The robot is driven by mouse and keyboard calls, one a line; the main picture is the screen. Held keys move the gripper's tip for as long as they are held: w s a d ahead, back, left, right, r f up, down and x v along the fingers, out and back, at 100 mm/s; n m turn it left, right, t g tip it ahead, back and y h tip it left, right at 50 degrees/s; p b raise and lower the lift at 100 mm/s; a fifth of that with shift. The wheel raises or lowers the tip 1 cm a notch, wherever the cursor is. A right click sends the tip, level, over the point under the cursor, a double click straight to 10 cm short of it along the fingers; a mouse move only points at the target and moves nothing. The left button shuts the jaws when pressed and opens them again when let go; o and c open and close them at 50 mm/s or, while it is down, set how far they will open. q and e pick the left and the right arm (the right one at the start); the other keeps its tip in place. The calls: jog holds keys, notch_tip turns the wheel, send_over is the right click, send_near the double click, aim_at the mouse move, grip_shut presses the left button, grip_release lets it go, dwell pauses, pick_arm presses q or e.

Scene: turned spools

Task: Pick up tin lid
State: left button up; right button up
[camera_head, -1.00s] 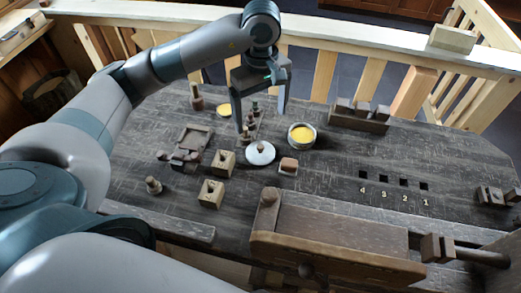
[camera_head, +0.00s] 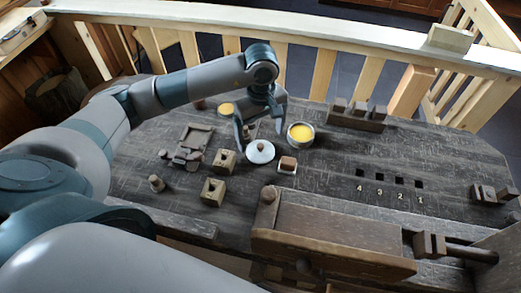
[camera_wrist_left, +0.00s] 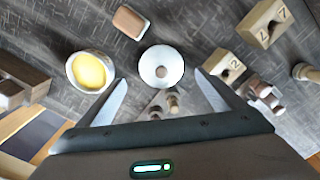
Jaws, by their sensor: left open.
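The tin lid (camera_head: 260,152) is a pale round disc with a brown knob on top, lying on the dark wooden bench. It also shows in the left wrist view (camera_wrist_left: 161,66), just beyond the fingertips and roughly centred between them. My left gripper (camera_head: 262,137) is open and empty, above the bench at the far side of the lid. Its two fingers (camera_wrist_left: 162,88) show spread apart in the left wrist view. A round tin with yellow contents (camera_head: 301,134) stands just right of the lid. My right gripper is not in view.
Wooden blocks with holes (camera_head: 213,191) and a small brown-topped block (camera_head: 287,165) stand near the lid. Small turned pieces (camera_wrist_left: 173,102) stand between the fingers in the wrist view. A vise (camera_head: 330,235) fills the front; the bench's right middle is mostly clear.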

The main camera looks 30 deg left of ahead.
aim_at(260, 145)
pick_arm(q)
jog(key=shift+s+f+p, duration=0.1)
jog(key=shift+f+p, duration=0.3)
jog(key=shift+p, duration=0.05)
notch_tip(260, 145, down, 4)
jog(key=shift+s+r+p, duration=0.1)
jog(key=shift+r+p, duration=0.1)
jog(key=shift+p, duration=0.8)
jog(key=shift+f, duration=0.35)
jog(key=shift+c, duration=0.3)
jog(key=c, duration=1)
